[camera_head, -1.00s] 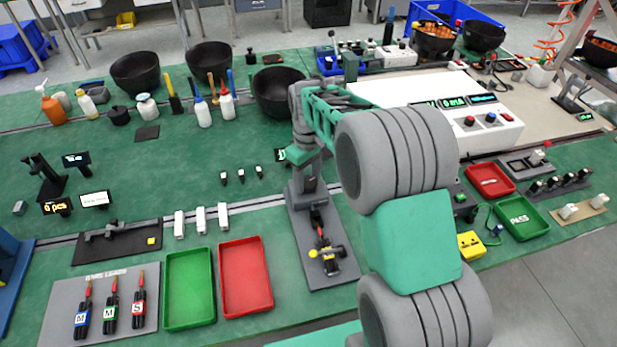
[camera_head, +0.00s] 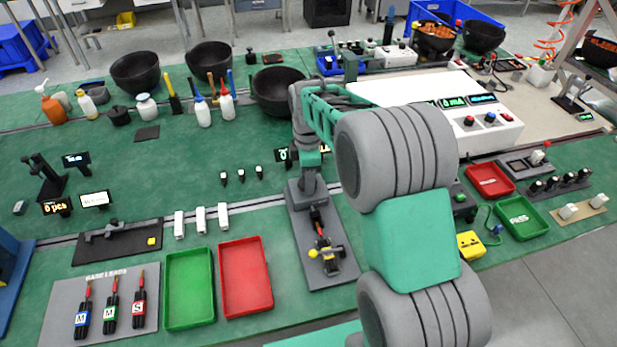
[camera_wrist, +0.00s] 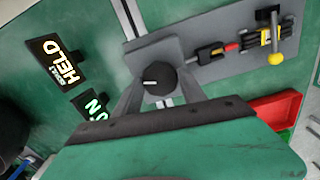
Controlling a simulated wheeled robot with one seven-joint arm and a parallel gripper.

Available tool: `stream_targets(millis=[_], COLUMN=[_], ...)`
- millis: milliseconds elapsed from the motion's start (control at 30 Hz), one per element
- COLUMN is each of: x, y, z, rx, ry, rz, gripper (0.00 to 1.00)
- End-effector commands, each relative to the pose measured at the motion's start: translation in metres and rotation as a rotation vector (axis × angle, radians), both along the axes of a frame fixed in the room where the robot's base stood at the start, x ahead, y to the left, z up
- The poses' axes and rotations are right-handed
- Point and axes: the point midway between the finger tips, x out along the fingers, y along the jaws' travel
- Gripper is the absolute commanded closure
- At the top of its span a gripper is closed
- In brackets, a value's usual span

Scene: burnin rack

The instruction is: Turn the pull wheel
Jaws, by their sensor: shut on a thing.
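The pull wheel, a round black knob with a white mark (camera_wrist: 157,80), shows in the wrist view at one end of a grey plate (camera_wrist: 190,25). My gripper (camera_wrist: 156,88) is shut on it, with one grey finger on each side. In the head view my gripper (camera_head: 308,178) is over the far end of the plate (camera_head: 350,272) and hides the wheel. Farther along the plate is a black fixture (camera_head: 329,262) with a yellow ball; a black and red lead lies between it and the wheel.
In the wrist view, a small display (camera_wrist: 58,62) reads HELD and another (camera_wrist: 92,105) is partly hidden. A red tray (camera_head: 246,278) and a green tray (camera_head: 189,288) stand left of the plate. A white instrument box (camera_head: 440,100) stands behind at the right.

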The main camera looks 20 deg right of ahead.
Motion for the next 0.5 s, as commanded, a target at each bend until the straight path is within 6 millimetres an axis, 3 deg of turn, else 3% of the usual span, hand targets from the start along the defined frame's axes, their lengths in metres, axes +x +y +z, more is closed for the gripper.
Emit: stream_targets(millis=[500], x=[0.0007], y=[0.0004], z=[0.0008], rx=[0.0], ry=[-0.002], rz=[0.273], gripper=[0.92])
